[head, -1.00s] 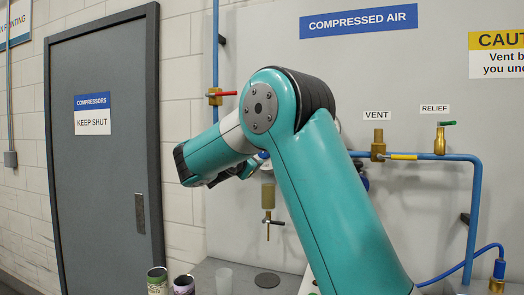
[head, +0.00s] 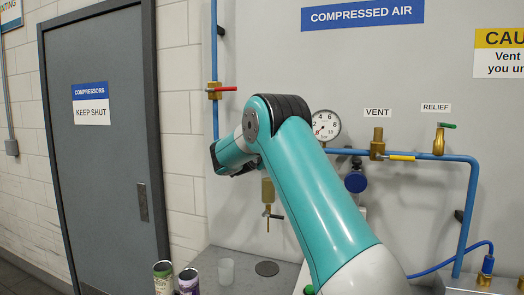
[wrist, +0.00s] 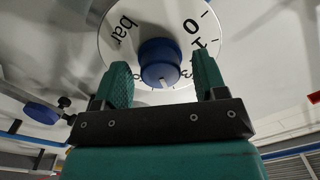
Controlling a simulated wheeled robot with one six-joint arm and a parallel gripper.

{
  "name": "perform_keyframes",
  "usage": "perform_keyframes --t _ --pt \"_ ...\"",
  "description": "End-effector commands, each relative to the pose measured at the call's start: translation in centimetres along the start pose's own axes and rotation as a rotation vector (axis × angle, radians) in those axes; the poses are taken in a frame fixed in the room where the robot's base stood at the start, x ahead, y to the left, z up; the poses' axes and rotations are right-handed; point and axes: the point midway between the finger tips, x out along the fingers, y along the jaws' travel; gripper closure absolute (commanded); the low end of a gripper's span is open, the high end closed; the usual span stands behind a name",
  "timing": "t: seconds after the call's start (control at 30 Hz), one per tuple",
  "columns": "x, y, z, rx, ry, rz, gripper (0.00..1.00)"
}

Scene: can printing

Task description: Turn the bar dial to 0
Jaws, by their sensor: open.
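The bar dial (wrist: 121,40) shows at the top of the wrist view as a white disc marked "bar", 0, 1 and further figures partly hidden. A blue round knob (wrist: 159,54) stands at its middle. A white pointer mark on the knob points down in the picture, away from the 0 at upper right. My gripper (wrist: 163,80) is open, with one green finger on each side of the knob. I cannot tell whether either finger touches it. In the head view I cannot make out the dial or my gripper's fingers; my arm covers much of the middle.
In the head view a pressure gauge (head: 326,125) hangs on the wall, with a blue round part (head: 356,181) below it. Blue pipes carry a vent valve (head: 377,145) and a relief valve (head: 439,142). Two cans (head: 163,278) and a clear cup (head: 226,271) stand at the lower left.

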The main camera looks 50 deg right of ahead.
Motion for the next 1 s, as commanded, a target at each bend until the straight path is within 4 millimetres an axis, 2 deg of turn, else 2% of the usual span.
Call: perform_keyframes --t 0.03,0.23,0.63,1.0 --pt "-0.02 0.0 0.0 0.0 0.0 0.0 0.39" --pt "-0.04 -0.02 -0.01 0.0 0.0 0.0 0.84" --pt "-0.06 0.09 0.12 -0.061 -0.001 0.001 0.84" --pt "-0.04 0.17 0.17 -0.343 -0.007 0.008 0.84"
